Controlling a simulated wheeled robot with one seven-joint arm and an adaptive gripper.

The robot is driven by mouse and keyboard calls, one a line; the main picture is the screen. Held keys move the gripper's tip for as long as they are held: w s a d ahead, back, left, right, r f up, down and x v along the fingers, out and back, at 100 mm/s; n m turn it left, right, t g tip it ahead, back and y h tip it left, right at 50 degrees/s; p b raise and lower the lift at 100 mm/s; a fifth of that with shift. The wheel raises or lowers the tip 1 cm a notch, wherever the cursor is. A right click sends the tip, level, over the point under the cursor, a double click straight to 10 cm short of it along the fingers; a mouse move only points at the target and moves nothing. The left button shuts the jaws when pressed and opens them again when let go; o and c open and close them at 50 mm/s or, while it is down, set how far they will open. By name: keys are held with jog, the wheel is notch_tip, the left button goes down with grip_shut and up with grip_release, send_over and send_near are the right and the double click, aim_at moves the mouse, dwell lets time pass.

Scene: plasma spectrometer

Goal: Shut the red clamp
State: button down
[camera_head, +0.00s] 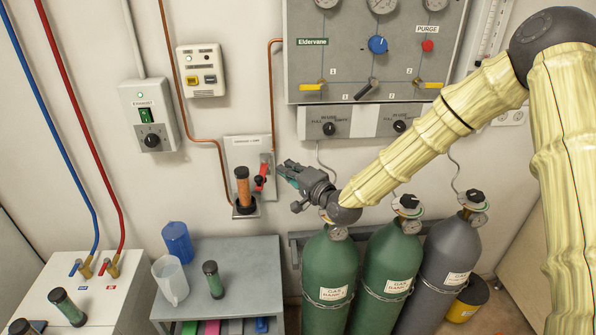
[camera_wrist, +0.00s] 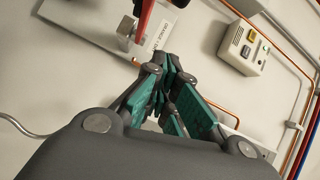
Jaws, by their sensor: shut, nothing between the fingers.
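The red clamp (camera_head: 262,172) is on a pale wall plate (camera_head: 239,148), just right of an orange-brown cartridge (camera_head: 242,187) that stands upright on a small bracket. Part of its red piece (camera_wrist: 144,18) shows at the top of the wrist view, next to a metal block. My gripper (camera_head: 282,169) is shut and empty, with its green-padded fingers just right of the clamp. In the wrist view my fingertips (camera_wrist: 165,65) are close below the red piece, and I cannot tell whether they touch it. The clamp's exact angle is too small to read.
Green gas cylinders (camera_head: 330,270) and a grey one stand below my arm. A grey table (camera_head: 240,262) with a blue beaker (camera_head: 177,242), a clear jug (camera_head: 170,280) and a dark cartridge (camera_head: 213,279) is below left. A valve panel (camera_head: 350,60) hangs above; copper pipes run beside the plate.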

jog(key=shift+s+a+f+p, duration=0.15)
jog(key=shift+s+a+p, duration=0.1)
jog(key=shift+a, duration=0.35)
jog(key=shift+s+a+f+p, duration=0.15)
jog(key=shift+s+a+p, duration=0.1)
jog(key=shift+a, duration=0.35)
jog(key=shift+s+a+f+p, duration=0.15)
jog(key=shift+s+a+p, duration=0.1)
jog(key=shift+a, duration=0.35)
